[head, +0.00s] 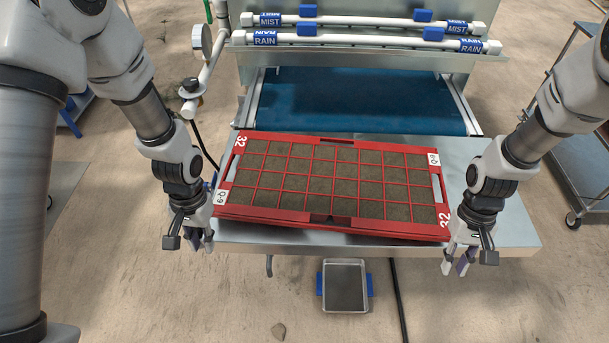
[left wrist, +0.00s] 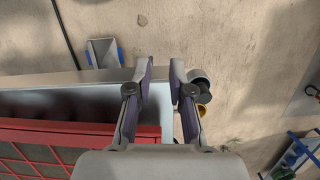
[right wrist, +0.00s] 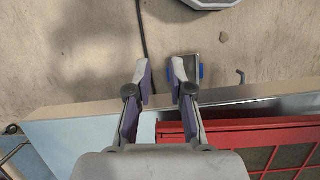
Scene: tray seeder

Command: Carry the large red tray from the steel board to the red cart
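The large red tray (head: 335,222) lies on the steel board (head: 495,235), slightly turned, its cells full of brown soil. It also shows at lower left in the left wrist view (left wrist: 58,130) and lower right in the right wrist view (right wrist: 262,128). My left gripper (head: 203,242) is open and empty beside the tray's left end. My right gripper (head: 456,265) is open and empty beside its front right corner, near the board's front edge. Neither gripper visibly touches the tray. The red cart does not show in any view.
A blue belt (head: 365,105) and the MIST and RAIN pipes (head: 370,38) stand behind the board. A small steel pan (head: 345,290) with blue handles is below its front edge. A steel cart (head: 585,165) stands at right. The floor in front is mostly clear.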

